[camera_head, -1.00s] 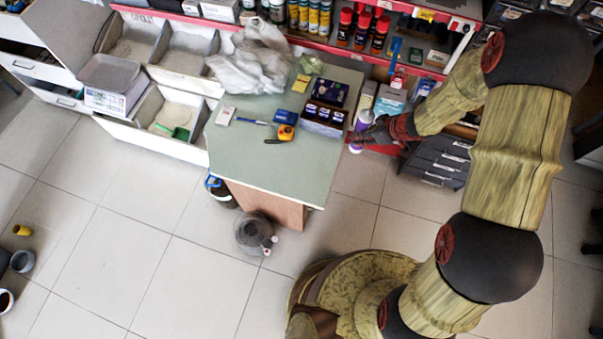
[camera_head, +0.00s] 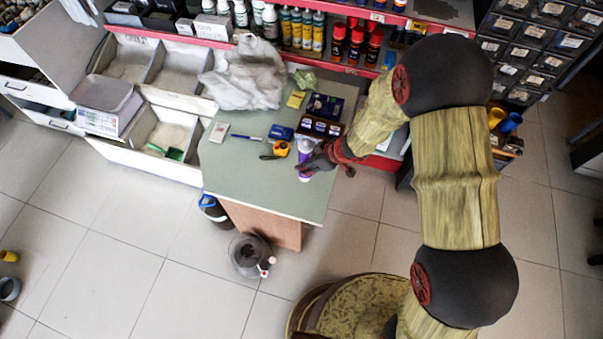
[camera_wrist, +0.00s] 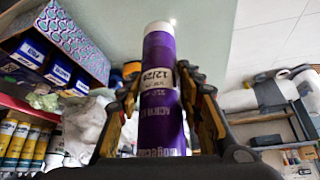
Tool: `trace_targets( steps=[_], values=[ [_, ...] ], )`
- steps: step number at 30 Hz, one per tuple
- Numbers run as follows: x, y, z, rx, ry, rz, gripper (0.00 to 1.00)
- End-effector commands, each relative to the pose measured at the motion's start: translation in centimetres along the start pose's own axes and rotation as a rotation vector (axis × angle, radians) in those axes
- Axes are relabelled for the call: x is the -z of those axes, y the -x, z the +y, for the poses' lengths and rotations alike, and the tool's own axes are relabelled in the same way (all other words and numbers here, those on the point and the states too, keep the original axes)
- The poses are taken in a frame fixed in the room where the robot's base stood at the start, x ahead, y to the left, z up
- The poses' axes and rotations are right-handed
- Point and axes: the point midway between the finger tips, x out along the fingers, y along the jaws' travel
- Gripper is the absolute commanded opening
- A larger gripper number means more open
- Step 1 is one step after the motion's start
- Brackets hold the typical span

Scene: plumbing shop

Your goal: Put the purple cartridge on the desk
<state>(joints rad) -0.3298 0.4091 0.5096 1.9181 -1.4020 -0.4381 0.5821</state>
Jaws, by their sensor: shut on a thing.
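The purple cartridge (camera_wrist: 160,98) with a pale top and a white label stands between the two fingers of my gripper (camera_wrist: 163,92) in the wrist view. My gripper is shut on it. In the head view my gripper (camera_head: 316,160) is at the right side of the green-topped desk (camera_head: 250,185), and the purple cartridge (camera_head: 304,158) shows at its fingertips. The cartridge is over the desk's right part. I cannot tell from these views whether its base touches the desktop.
On the desk are a dark box (camera_head: 318,127) of blue packs, a yellow tape measure (camera_head: 281,148), a blue pen (camera_head: 246,137) and a white plastic bag (camera_head: 245,77). The front part of the desktop is clear. A red shelf with bottles (camera_head: 355,42) stands behind.

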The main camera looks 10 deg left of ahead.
Motion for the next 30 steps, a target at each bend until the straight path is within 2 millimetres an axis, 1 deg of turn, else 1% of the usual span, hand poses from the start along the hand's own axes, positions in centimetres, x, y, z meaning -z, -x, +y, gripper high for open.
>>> trace_targets(
  steps=[1,3,8,11,12,15,18,26,30],
  values=[
    [0.1,-0.8,-0.2,-0.001,0.002,0.003,0.00],
    [0.1,-1.5,-0.5,-0.002,0.001,0.002,0.00],
    [0.3,-2.1,-0.7,-0.003,0.002,0.003,0.00],
    [0.2,-3.0,-1.0,-0.002,0.001,0.003,0.00],
    [0.1,-3.5,-1.2,-0.001,0.001,0.002,0.00],
    [-0.8,-4.8,-1.1,-0.002,-0.001,0.002,0.00],
    [-1.4,-5.6,-1.1,-0.003,0.000,0.003,0.00],
    [-1.3,-5.6,-1.1,-0.003,0.000,0.004,0.00],
    [-1.5,-5.8,-1.1,-0.003,0.000,0.003,0.00]
  ],
)
